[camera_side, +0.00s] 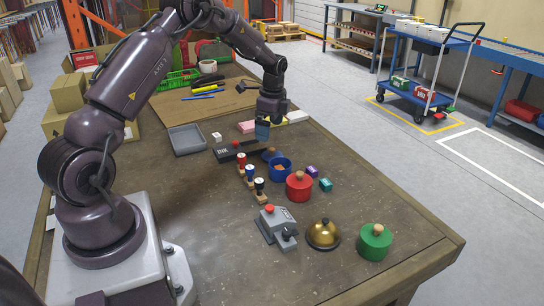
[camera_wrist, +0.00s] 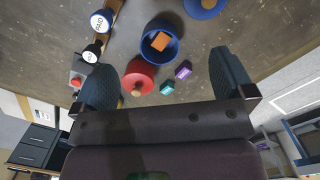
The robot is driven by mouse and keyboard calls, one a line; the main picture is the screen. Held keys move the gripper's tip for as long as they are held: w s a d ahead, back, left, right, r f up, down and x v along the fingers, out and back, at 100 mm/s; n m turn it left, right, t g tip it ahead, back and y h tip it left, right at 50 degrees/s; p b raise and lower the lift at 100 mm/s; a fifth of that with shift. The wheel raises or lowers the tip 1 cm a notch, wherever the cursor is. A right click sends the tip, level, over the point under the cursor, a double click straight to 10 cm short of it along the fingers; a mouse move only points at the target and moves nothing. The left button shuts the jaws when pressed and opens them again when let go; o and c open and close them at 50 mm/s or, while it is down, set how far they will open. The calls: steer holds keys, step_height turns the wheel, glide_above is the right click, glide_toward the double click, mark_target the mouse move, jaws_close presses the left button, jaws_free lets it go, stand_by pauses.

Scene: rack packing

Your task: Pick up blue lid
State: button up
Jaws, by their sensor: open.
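The blue lid (camera_side: 271,154) lies on the table just behind the open blue pot, its tan knob facing up. In the wrist view the lid (camera_wrist: 202,10) is at the top edge, partly cut off. The blue pot (camera_side: 281,172) has an orange block inside; it also shows in the wrist view (camera_wrist: 150,57). My gripper (camera_side: 262,133) is above the table, close behind the lid in the side view. In the wrist view its fingers (camera_wrist: 162,64) are wide apart with nothing held between them.
A red lidded pot (camera_side: 299,190), a purple block (camera_side: 312,171) and a teal block (camera_side: 325,184) stand near the blue pot. Several stamps (camera_side: 250,178) and an ink pad (camera_side: 240,149) are to its left. A bell (camera_side: 323,234) and a green pot (camera_side: 375,244) are nearer the front.

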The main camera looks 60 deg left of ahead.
mark_target(272, 149)
steer(key=w+a+m, duration=0.4)
steer(key=m, duration=0.5)
steer(key=shift+t+y, duration=0.4)
steer(key=f, duration=0.5)
steer(key=a+f, duration=0.1)
steer(key=f, duration=0.1)
steer(key=shift+s+f, duration=0.2)
steer(key=shift+f, duration=0.2)
steer(key=f, duration=0.2)
steer(key=a+f, duration=0.1)
steer(key=f, duration=0.2)
steer(key=shift+a, duration=0.15)
steer(key=c, duration=0.9)
